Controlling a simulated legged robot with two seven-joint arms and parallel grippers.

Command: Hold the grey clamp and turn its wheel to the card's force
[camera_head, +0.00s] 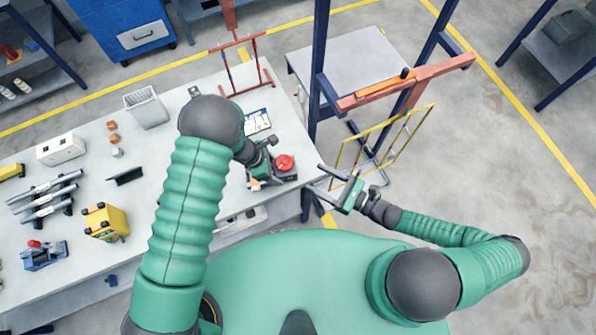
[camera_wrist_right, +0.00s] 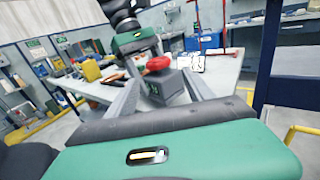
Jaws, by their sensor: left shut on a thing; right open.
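The grey clamp (camera_head: 284,178) with its red wheel (camera_head: 285,162) on top is at the table's right edge. It also shows in the right wrist view, with the grey body (camera_wrist_right: 167,88) under the red wheel (camera_wrist_right: 157,64). My left gripper (camera_head: 258,174) is shut on the clamp from its left side; its fingers are partly hidden. My right gripper (camera_head: 318,178) is open and empty, off the table's edge to the right of the clamp, apart from it. A white card (camera_head: 257,122) with dark print lies behind the clamp; its text is too small to read.
A yellow device (camera_head: 106,222) and a blue one with a red top (camera_head: 43,255) stand on the left of the table (camera_head: 75,160). A red frame (camera_head: 244,90) stands behind the card. A blue post with an orange beam (camera_head: 420,82) and a yellow frame (camera_head: 385,142) stand right of the table.

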